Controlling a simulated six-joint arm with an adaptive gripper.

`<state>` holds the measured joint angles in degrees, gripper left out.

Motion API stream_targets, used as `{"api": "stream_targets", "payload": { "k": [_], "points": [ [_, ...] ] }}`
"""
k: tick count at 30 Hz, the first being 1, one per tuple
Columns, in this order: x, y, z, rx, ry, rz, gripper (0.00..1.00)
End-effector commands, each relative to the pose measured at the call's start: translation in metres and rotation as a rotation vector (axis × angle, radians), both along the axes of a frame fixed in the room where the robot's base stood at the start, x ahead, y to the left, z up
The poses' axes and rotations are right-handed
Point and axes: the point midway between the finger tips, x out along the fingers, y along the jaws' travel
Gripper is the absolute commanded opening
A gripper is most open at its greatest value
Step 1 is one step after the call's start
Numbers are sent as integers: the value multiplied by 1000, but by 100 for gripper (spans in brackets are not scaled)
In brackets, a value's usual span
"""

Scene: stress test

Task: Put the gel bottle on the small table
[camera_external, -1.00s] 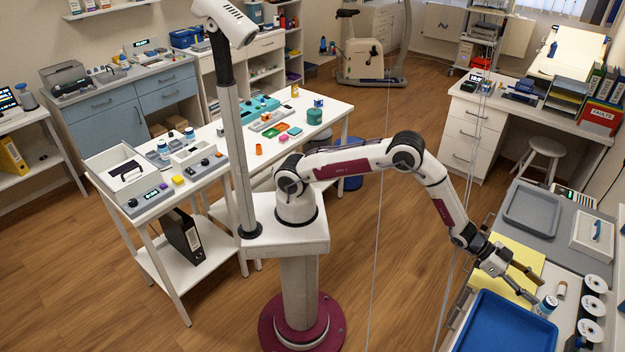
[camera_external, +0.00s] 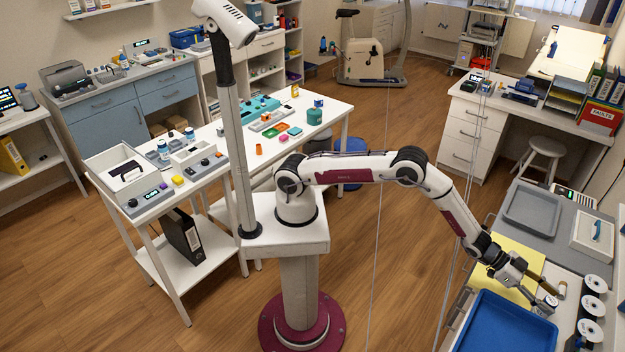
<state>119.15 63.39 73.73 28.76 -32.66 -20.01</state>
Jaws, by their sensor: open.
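A small white and blue bottle (camera_external: 547,305), likely the gel bottle, stands on the right-hand counter by the blue tray's far right corner. My gripper (camera_external: 547,297) is low over the counter, fingers open, with its tips at the bottle. The fingers partly cover the bottle, and I cannot tell whether they touch it. A small white table (camera_external: 152,209) with a lower shelf stands at the left, with devices and similar bottles on top. I cannot be sure that it is the small table named.
A blue tray (camera_external: 500,325) lies just in front of my gripper. A yellow sheet (camera_external: 518,258), a grey tray (camera_external: 531,209) and white discs (camera_external: 594,306) lie around it. A small tan-capped cylinder (camera_external: 560,290) stands close beside the bottle. The wooden floor (camera_external: 400,270) between is clear.

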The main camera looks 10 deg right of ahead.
Motion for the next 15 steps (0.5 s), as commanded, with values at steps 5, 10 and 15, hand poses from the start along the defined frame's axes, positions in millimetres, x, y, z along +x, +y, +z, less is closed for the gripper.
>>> {"api": "stream_targets", "payload": {
  "k": [5, 10, 15],
  "points": [
    [0, 0, 0, 1, -1, 0, 48],
    [0, 0, 0, 1, -1, 0, 48],
    [0, 0, 0, 1, -1, 0, 48]
  ]
}}
